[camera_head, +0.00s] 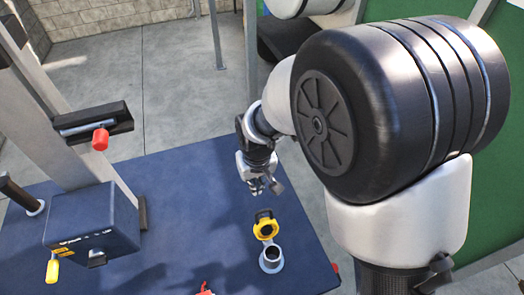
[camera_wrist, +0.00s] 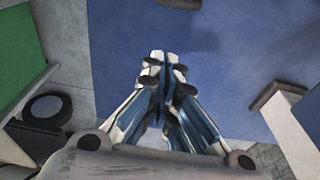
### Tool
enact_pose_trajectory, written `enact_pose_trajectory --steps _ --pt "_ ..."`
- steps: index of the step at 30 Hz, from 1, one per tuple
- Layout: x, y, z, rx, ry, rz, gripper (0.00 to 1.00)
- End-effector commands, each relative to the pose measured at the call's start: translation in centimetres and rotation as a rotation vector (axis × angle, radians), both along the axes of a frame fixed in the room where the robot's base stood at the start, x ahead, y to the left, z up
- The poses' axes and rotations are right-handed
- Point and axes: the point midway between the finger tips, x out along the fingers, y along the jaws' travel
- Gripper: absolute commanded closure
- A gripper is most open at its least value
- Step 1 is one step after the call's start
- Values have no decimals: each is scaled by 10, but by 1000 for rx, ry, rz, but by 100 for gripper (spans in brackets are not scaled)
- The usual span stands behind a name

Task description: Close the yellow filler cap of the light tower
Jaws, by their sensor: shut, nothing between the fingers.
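The yellow filler cap (camera_head: 265,225) stands open and tilted up, at the back edge of the round grey filler neck (camera_head: 271,262), whose dark mouth is uncovered. Both are on the blue deck of the light tower (camera_head: 190,205) in the head view. My gripper (camera_head: 265,187) is just behind and above the cap, apart from it, pointing down. In the wrist view my gripper (camera_wrist: 162,62) has its fingers together and holds nothing. The cap cannot be made out in the wrist view; only a small dark shape shows at its top edge.
A blue box (camera_head: 92,225) with a yellow-handled lever (camera_head: 53,268) stands on the deck at left, beside a grey mast (camera_head: 75,120). A red knob (camera_head: 100,139) sticks out from a black bracket. Bare deck lies between the box and the filler. A green panel (camera_head: 500,150) is at right.

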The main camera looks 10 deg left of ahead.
Motion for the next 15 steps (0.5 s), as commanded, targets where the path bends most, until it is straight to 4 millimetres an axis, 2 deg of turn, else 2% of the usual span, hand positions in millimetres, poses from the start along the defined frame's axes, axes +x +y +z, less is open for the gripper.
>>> enact_pose_trajectory --steps 1,4,6,9,15 --pt "1 0 -13 -3 4 0 100" --pt "3 1 -32 -2 3 0 100" --pt "-9 -6 -23 0 0 0 100" --pt "-20 -12 -21 1 -1 0 100" --pt "-30 -18 -19 0 0 0 100"
